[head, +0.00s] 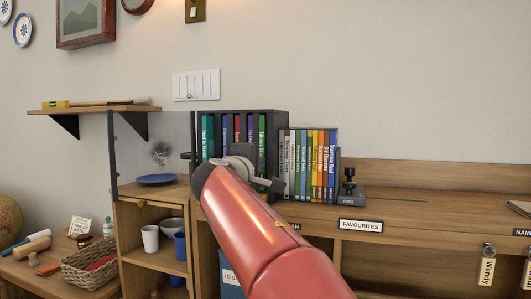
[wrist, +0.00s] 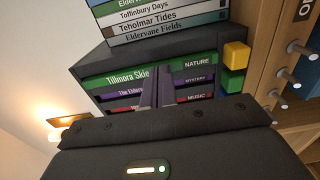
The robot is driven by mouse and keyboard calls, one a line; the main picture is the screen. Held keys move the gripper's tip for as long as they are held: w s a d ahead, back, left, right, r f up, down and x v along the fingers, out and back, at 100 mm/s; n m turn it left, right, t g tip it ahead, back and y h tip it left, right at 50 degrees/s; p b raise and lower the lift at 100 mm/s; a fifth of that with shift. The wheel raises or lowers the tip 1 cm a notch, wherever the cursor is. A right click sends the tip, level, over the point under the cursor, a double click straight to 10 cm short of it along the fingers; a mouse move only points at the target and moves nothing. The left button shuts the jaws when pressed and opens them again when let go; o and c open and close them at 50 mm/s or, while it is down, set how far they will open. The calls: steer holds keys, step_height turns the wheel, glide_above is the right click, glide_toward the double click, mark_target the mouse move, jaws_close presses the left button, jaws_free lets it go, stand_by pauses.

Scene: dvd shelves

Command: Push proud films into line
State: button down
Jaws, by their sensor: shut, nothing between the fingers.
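A dark rack (head: 283,118) holds several upright films with teal, blue, red and green spines. It also shows in the wrist view (wrist: 90,68), turned sideways, with a green film (wrist: 125,77) and a purple film (wrist: 130,93) among its contents. My gripper (wrist: 156,92) is shut and empty, its fingertips in front of the green and purple spines; I cannot tell whether they touch. Which spine stands proud is unclear.
A row of films (head: 309,165) stands right of the rack, against a dark bookend (head: 350,190). A FAVOURITES label (head: 360,226) is on the shelf edge. A clear panel and a blue plate (head: 156,179) are at left.

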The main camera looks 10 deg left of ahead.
steer(key=shift+w, duration=0.55)
steer(key=shift+s, duration=0.25)
steer(key=s+b, duration=0.6)
steer(key=s, duration=0.4)
steer(key=shift+s+a, duration=0.4)
steer(key=shift+d, duration=0.1)
